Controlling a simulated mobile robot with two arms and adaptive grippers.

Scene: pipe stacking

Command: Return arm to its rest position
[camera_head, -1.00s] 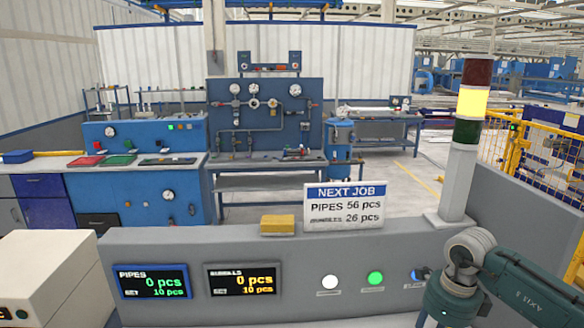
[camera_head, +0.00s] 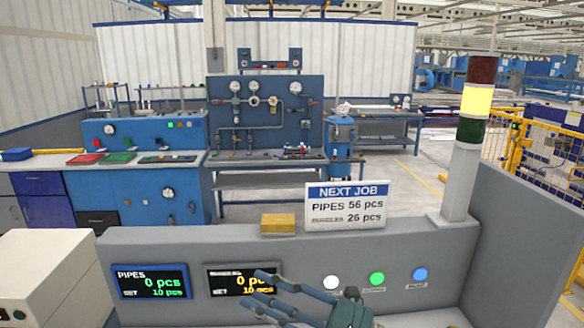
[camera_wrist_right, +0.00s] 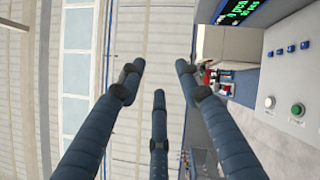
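My right gripper (camera_head: 262,290) shows at the bottom centre of the head view, with its dark blue fingers pointing left. The fingers pass in front of the lower part of the right-hand counter display (camera_head: 222,274). In the right wrist view its three fingers (camera_wrist_right: 160,74) are spread apart with nothing between them, so it is open and empty. The rest of my right arm is mostly below the picture edge. My left gripper is not in view.
A grey console wall (camera_head: 400,243) carries the PIPES display (camera_head: 152,281) and white (camera_head: 331,282), green (camera_head: 376,279) and blue (camera_head: 420,275) buttons. A NEXT JOB sign (camera_head: 347,205), yellow block (camera_head: 278,224) and signal tower (camera_head: 470,140) stand on it. A beige box (camera_head: 45,270) is at left.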

